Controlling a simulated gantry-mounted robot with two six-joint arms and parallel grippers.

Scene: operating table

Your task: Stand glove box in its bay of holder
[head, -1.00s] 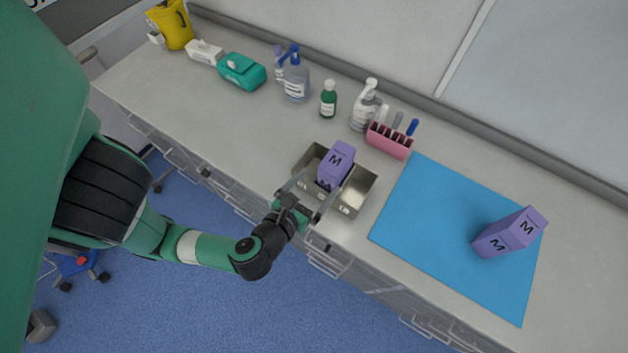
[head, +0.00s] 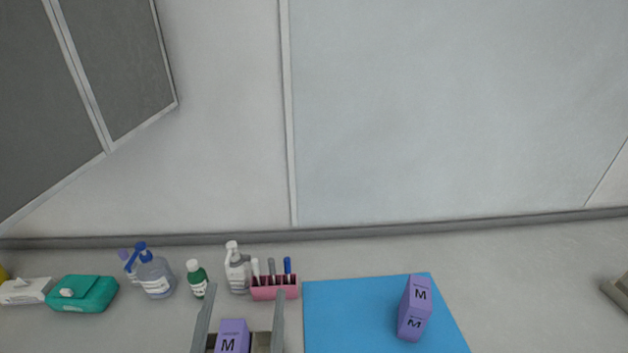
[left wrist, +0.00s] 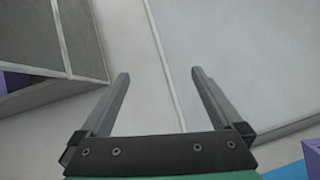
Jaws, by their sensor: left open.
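One purple glove box (head: 232,338) marked M shows at the bottom edge of the head view, in the metal holder (head: 262,342), which is mostly cut off. Another purple glove box (head: 414,308) stands on the blue mat (head: 345,305) to the right. My left gripper (head: 245,290) is open; its fingers appear on either side of the holder's box in the head view. In the left wrist view the open fingers (left wrist: 160,75) have only wall and cabinet behind them, with nothing between them. A purple corner (left wrist: 312,155) shows at lower right there. My right gripper is not in view.
A pink rack with pens (head: 274,287), a white pump bottle (head: 237,270), a green bottle (head: 197,279), a blue-topped spray bottle (head: 153,277) and a teal pack (head: 83,293) stand along the back. A wall cabinet (head: 110,60) hangs upper left. The counter right of the mat is largely clear.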

